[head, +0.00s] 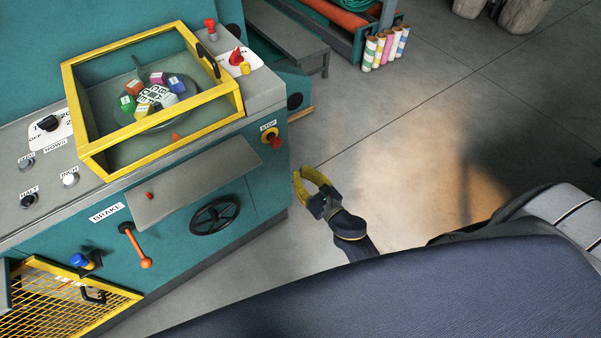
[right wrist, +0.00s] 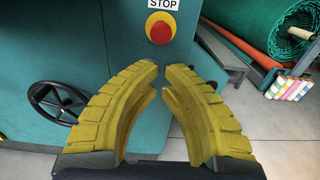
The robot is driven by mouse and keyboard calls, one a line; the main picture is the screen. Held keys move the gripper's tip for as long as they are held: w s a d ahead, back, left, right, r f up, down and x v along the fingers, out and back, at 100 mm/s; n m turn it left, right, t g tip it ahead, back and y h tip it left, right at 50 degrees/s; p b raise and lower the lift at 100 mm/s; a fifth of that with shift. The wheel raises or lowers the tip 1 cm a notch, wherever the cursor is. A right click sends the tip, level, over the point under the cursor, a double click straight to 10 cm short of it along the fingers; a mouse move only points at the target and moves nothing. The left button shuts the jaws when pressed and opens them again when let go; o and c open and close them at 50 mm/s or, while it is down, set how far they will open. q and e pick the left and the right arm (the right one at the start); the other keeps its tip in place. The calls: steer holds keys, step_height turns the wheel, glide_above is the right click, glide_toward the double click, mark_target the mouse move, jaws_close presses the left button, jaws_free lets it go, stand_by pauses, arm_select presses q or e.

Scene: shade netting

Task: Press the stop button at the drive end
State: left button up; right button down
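The stop button is a red mushroom button (head: 276,141) on a yellow ring, under a STOP label, on the teal machine's right end. In the right wrist view the button (right wrist: 160,31) is straight ahead, just beyond the fingertips and above their middle. My right gripper (head: 298,172) has yellow curved fingers and is in front of that end, below and to the right of the button in the head view. In the right wrist view its fingertips (right wrist: 163,67) are almost together, with only a narrow gap and nothing held. They look apart from the button. My left gripper is not in view.
A yellow-framed guard (head: 155,138) covers colored blocks on the machine top. Other controls include a red knob (head: 236,57), a black HALT button (head: 28,200), a black handwheel (head: 215,215) and an orange brake lever (head: 136,248). Open floor (head: 400,130) lies to the right.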

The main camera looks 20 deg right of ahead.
mark_target(278, 147)
steer(key=x, duration=1.1)
steer(key=shift+w+a, duration=0.1)
steer(key=shift+w, duration=0.15)
steer(key=shift+x, duration=1)
steer(key=v, duration=1.4)
